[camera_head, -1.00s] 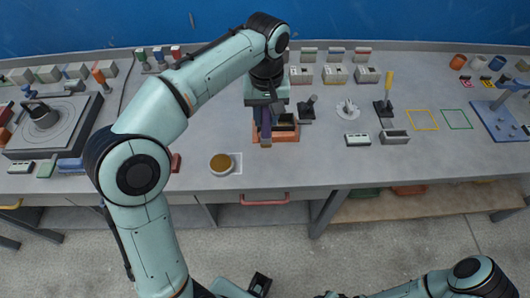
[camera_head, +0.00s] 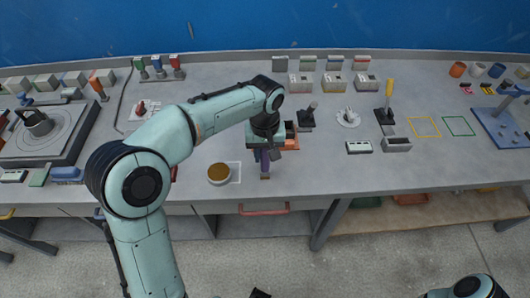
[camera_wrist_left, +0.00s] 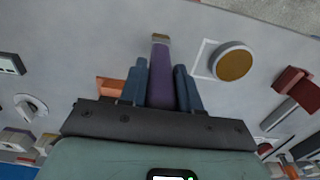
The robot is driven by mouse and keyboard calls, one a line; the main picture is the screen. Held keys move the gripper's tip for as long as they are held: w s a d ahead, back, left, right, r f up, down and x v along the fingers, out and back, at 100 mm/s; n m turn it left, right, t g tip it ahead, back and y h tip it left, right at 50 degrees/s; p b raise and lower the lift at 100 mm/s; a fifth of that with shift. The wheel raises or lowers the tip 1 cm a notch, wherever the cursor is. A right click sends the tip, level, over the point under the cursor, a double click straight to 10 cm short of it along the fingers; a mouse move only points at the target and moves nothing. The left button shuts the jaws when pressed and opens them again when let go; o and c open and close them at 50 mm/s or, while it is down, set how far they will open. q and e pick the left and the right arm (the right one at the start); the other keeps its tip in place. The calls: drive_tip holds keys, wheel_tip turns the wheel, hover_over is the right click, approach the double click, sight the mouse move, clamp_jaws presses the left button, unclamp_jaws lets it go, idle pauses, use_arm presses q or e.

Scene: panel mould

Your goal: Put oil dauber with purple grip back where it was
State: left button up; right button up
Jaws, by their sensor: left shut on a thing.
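My left gripper (camera_head: 265,158) is shut on the oil dauber with the purple grip (camera_head: 264,166). In the left wrist view the purple grip (camera_wrist_left: 161,75) sits between the two blue fingers, and its pale tip (camera_wrist_left: 160,38) points away from the gripper. The dauber is over the table, between the round cup of amber oil (camera_head: 219,173) and the orange box (camera_head: 291,140). My gripper partly hides the orange box. Whether the dauber's tip touches the table cannot be told.
The oil cup stands on a white-outlined square (camera_head: 236,168). Behind are a dark stand (camera_head: 306,118), a white disc (camera_head: 348,118) and a stand with a yellow handle (camera_head: 386,112). Yellow (camera_head: 425,127) and green (camera_head: 458,126) outlined squares are empty. The table's front edge is near.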

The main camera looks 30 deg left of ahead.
use_arm(q)
drive_tip(key=shift+f, duration=0.2)
drive_tip(key=o, duration=1)
drive_tip(key=shift+o, duration=0.2)
use_arm(e)
drive_tip(key=shift+f, duration=0.1)
use_arm(q)
drive_tip(key=shift+r, duration=0.1)
wheel_tip(320, 180, up, 12)
drive_tip(key=shift+r+p, duration=0.15)
drive_tip(key=shift+p, duration=1.1)
use_arm(e)
drive_tip(key=r, duration=0.1)
drive_tip(key=w+r, duration=0.1)
drive_tip(key=r, duration=0.1)
drive_tip(key=shift+w, duration=0.25)
